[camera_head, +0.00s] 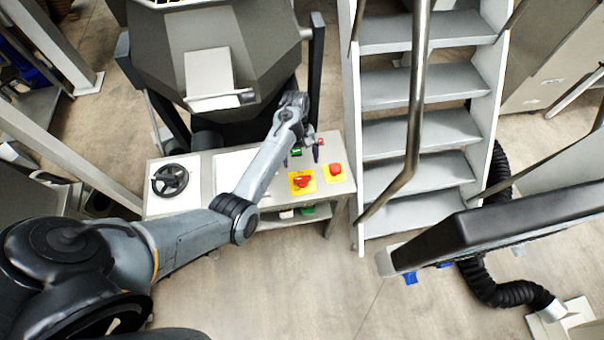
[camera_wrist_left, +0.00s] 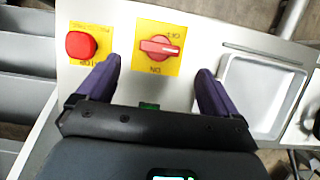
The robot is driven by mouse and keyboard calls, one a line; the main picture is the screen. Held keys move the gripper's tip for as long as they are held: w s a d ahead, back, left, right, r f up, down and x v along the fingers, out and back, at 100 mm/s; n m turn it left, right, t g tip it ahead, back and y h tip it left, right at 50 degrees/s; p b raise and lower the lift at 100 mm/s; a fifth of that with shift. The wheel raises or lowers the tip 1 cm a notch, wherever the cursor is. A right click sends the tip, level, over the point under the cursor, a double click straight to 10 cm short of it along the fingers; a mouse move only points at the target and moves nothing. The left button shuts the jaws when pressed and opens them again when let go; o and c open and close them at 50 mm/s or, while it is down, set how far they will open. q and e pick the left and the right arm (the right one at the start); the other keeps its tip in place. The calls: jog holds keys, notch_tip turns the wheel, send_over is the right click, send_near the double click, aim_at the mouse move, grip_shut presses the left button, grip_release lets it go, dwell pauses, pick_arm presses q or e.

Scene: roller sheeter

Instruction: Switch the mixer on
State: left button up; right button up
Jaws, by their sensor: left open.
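A red rotary switch (camera_head: 302,182) on a yellow plate sits on the light-grey control panel (camera_head: 222,175). In the left wrist view the switch (camera_wrist_left: 158,47) has its handle lying crosswise between the upside-down OFF and ON marks. A red stop button (camera_head: 335,169) on its own yellow plate is beside it; it also shows in the wrist view (camera_wrist_left: 80,45). My left gripper (camera_head: 300,160) is open, its purple fingers (camera_wrist_left: 158,68) apart and empty. The fingers point toward the switch, one to each side, without visible contact. My right gripper is out of view.
A green button (camera_head: 296,151) lies near the gripper, partly hidden. A black handwheel (camera_head: 170,180) is on the panel's left. A large grey machine (camera_head: 215,50) stands behind. Metal stairs (camera_head: 420,130) with a handrail stand close on the right. The floor in front is clear.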

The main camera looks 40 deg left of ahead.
aim_at(302, 178)
pick_arm(q)
jog(key=x, duration=0.7)
jog(key=shift+f, duration=0.2)
jog(key=c, duration=1)
jog(key=shift+c, duration=0.2)
